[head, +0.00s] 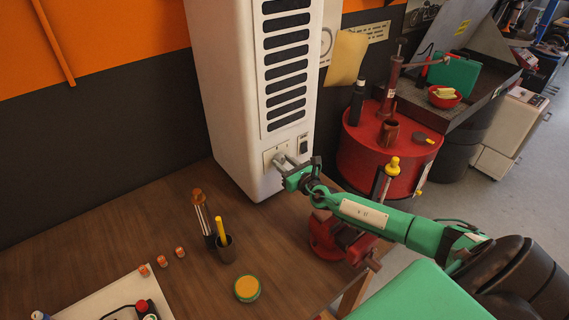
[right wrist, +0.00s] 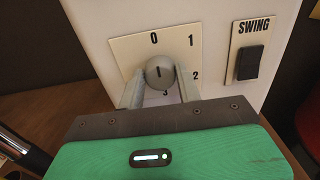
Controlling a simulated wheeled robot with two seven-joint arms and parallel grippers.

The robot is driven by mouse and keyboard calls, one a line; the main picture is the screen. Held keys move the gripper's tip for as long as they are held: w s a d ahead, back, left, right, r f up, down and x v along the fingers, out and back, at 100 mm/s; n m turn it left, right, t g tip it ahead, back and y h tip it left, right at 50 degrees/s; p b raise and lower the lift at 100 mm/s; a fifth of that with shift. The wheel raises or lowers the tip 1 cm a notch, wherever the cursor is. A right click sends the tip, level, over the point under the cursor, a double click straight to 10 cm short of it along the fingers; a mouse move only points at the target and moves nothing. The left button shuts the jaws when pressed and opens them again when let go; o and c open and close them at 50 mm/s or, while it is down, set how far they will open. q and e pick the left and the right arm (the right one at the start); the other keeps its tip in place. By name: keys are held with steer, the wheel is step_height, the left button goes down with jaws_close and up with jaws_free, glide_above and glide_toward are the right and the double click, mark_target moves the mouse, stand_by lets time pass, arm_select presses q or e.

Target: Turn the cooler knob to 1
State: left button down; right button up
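The cooler (head: 225,80) is a tall white unit with dark vents, standing on the wooden bench. Its round grey knob (right wrist: 159,70) sits on a cream dial plate (right wrist: 124,47) marked 0, 1, 2 and 3. The short dark mark on the knob is near upright, roughly toward 0. My right gripper (head: 281,162) is at the dial on the cooler's lower front. In the right wrist view its two fingers (right wrist: 160,78) flank the knob, one on each side; whether both touch it is unclear. My left gripper is not in view.
A black SWING switch (right wrist: 249,62) is right of the dial. A dark cup (head: 225,246) with a yellow tool and a round yellow tin (head: 247,288) stand on the bench. A red vise (head: 328,238) lies below my right arm. A red drum (head: 352,160) stands behind it.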

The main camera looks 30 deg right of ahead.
steer(key=shift+f+m+b, duration=0.15)
steer(key=shift+m+b, duration=0.75)
steer(key=shift+b, duration=0.3)
steer(key=m+b, duration=0.2)
steer(key=shift+d+m, duration=0.1)
steer(key=shift+m, duration=0.2)
steer(key=m+b, duration=0.1)
steer(key=m, duration=0.2)
steer(key=shift+m, duration=0.3)
steer(key=shift+d+m+b, duration=0.1)
steer(key=shift+m+b, duration=0.2)
steer(key=shift+m, duration=1.5)
steer(key=o, duration=0.9)
steer(key=shift+o, duration=0.2)
